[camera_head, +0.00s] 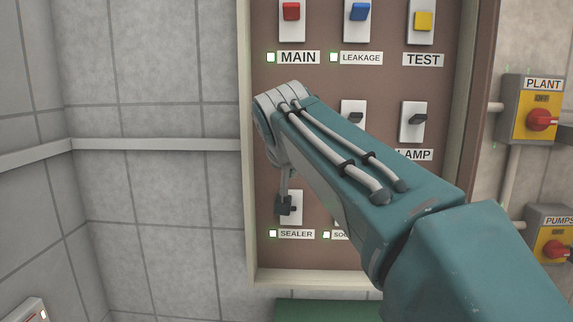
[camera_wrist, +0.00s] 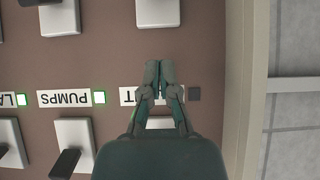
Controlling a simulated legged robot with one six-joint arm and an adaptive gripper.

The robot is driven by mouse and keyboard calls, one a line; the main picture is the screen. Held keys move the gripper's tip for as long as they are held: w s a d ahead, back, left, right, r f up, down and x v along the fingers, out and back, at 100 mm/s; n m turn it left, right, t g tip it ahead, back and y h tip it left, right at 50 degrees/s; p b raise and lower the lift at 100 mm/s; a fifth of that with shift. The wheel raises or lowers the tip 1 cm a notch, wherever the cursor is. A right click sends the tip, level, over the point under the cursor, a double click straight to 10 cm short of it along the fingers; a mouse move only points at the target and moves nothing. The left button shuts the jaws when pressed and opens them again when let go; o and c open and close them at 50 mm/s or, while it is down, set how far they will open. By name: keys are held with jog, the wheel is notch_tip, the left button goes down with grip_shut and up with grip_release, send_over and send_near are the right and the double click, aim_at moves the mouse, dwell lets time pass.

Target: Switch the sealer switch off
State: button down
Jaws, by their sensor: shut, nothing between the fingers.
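The sealer switch is a pale plate (camera_head: 297,202) with a dark lever, low on the left of the brown panel in the head view. Its SEALER label (camera_head: 296,234) is below it, with a lit lamp (camera_head: 272,234) beside the label. My gripper (camera_head: 283,206) hangs in front of this plate and hides part of it and of the lever. In the wrist view, which is upside down, my gripper (camera_wrist: 160,72) is shut and empty, its tips close to a pale plate (camera_wrist: 157,13) at the top. I cannot tell whether it touches the lever.
More switches and labels fill the panel, among them MAIN (camera_head: 298,57), TEST (camera_head: 423,59) and PUMPS (camera_wrist: 64,98). My arm hides the panel's middle. PLANT (camera_head: 519,110) and PUMPS boxes (camera_head: 540,238) are on the right wall.

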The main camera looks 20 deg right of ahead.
aim_at(290, 193)
jog(key=x, duration=0.3)
jog(key=shift+w+d+f, duration=0.1)
jog(key=shift+f, duration=0.1)
jog(key=f, duration=0.1)
jog(key=s+f, duration=0.1)
jog(key=shift+s+a+f, duration=0.25)
jog(key=shift+s+a, duration=0.05)
jog(key=shift+s+f, duration=0.15)
jog(key=shift+f, duration=0.2)
jog(key=shift+f, duration=0.1)
